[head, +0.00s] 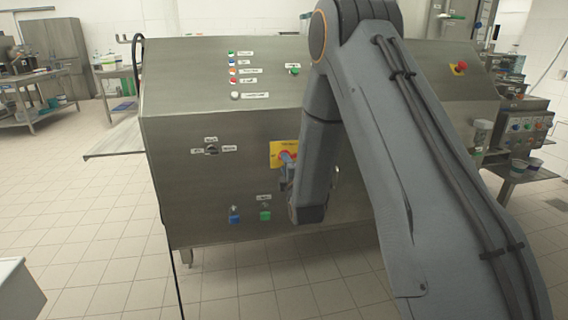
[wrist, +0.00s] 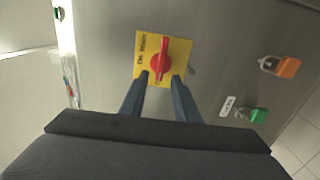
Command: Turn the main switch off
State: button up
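The main switch (wrist: 160,62) is a red rotary handle on a yellow plate (wrist: 144,45) on the steel panel. In the wrist view its handle points roughly up and down the picture. In the head view the yellow plate (head: 275,147) is partly hidden behind my gripper and arm. My gripper (wrist: 161,76) is open, with its two fingertips apart on either side of the lower end of the red handle. I see no clear contact, and the depth gap to the handle cannot be told. In the head view my gripper (head: 287,172) is mostly hidden by the arm.
The steel cabinet (head: 190,100) carries a black selector (head: 211,150), several small buttons, and blue (head: 234,215) and green (head: 265,214) parts below the switch. A red emergency button (head: 461,66) is at right. A steel shelf (head: 115,140) juts out left.

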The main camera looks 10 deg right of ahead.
jog(key=s, duration=0.5)
jog(key=s+r+m+g+p, duration=0.1)
jog(key=s+m+g, duration=0.8)
jog(key=s, duration=1)
jog(key=s+d+r+m+g+p, duration=0.1)
jog(key=s+m+g+p, duration=0.3)
jog(key=s+m+g, duration=0.5)
jog(key=s, duration=1.1)
jog(key=shift+s, duration=0.25)
jog(key=shift+r, duration=0.1)
